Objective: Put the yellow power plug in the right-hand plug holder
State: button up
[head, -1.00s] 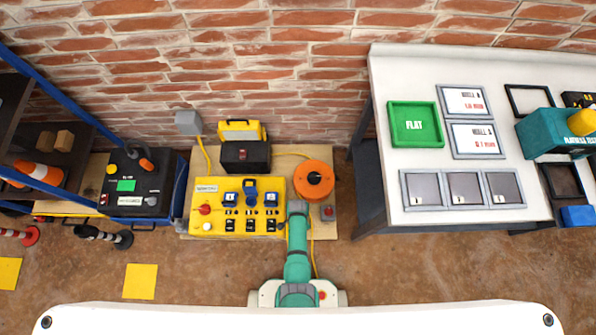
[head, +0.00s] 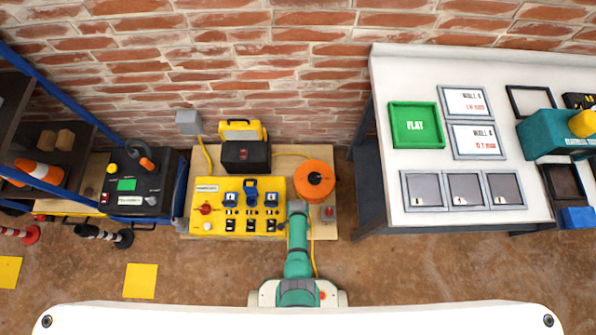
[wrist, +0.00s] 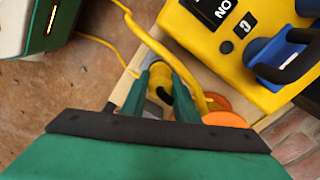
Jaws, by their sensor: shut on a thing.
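The yellow power plug (wrist: 159,82), with its yellow cable, sits between the green fingers of my gripper (wrist: 160,98) in the wrist view. The gripper is shut on it. In the head view my arm covers the plug and fingertips; the wrist (head: 297,207) is at the right edge of the yellow panel (head: 207,216). A blue part (wrist: 282,58) also shows in the wrist view. I cannot tell which part is the right-hand plug holder.
An orange cable reel (head: 314,180) stands right of the panel, with a red-button box (head: 328,213) below it. A black box (head: 246,157) stands behind the panel. A grey bench (head: 465,222) is to the right. A yellow cable runs across the floor.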

jog(key=o, duration=1.7)
jog(key=shift+c, duration=0.2)
jog(key=shift+r, duration=3.5)
